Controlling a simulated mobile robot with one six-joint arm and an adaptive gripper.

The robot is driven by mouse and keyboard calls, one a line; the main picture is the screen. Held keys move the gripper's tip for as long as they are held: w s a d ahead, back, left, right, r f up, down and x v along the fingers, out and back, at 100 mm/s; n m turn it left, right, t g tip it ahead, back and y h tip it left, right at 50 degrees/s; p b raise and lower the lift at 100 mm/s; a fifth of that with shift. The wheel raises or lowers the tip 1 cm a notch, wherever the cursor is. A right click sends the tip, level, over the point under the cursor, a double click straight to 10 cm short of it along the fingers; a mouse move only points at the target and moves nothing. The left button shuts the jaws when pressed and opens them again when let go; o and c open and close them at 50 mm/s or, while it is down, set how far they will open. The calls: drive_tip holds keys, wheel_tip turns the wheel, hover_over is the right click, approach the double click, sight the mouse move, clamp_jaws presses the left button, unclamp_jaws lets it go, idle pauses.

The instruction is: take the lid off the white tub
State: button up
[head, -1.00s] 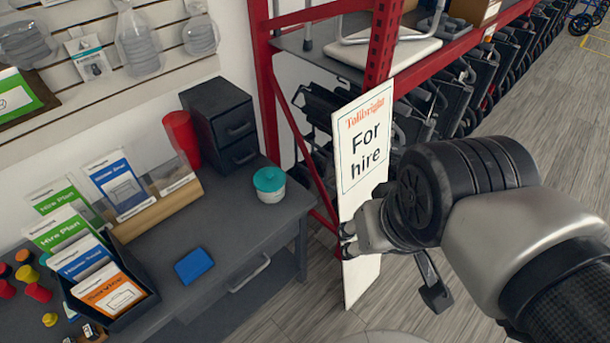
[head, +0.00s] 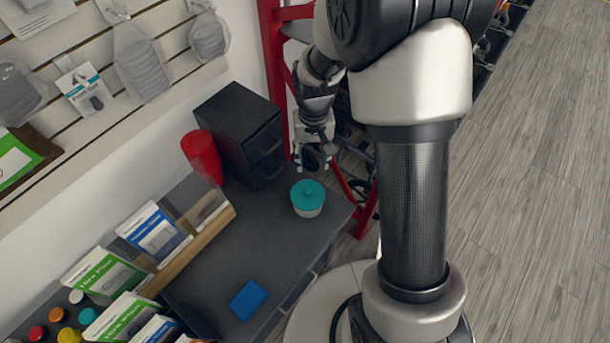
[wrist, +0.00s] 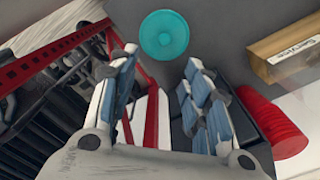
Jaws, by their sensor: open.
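The white tub (head: 308,211) stands upright on the dark grey desk, near its right end. My gripper (head: 314,160) is in the air behind and above the tub, close to the red rack post. Its two fingers (wrist: 160,80) are spread apart with nothing between them, and they do not touch the lid.
A black drawer unit (head: 240,135) and a red cup (head: 202,156) stand behind and left of the tub. A blue block (head: 248,299) lies on the desk (head: 225,255). Leaflet holders fill the desk's left side. The red rack (head: 272,60) rises close behind my gripper.

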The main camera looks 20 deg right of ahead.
drive_tip(key=b, duration=0.3)
hover_over(308, 191)
drive_tip(key=f, duration=1.1)
drive_tip(key=shift+d+f, duration=0.3)
drive_tip(key=shift+d, duration=0.05)
drive_tip(key=f+b, duration=0.1)
drive_tip(key=f, duration=0.2)
drive_tip(key=f+b, duration=0.1)
drive_tip(key=f, duration=0.1)
drive_tip(key=shift+a+f+b, duration=0.15)
drive_tip(key=shift+a+b, duration=0.2)
drive_tip(key=shift+c, duration=0.4)
drive_tip(key=c, duration=0.8)
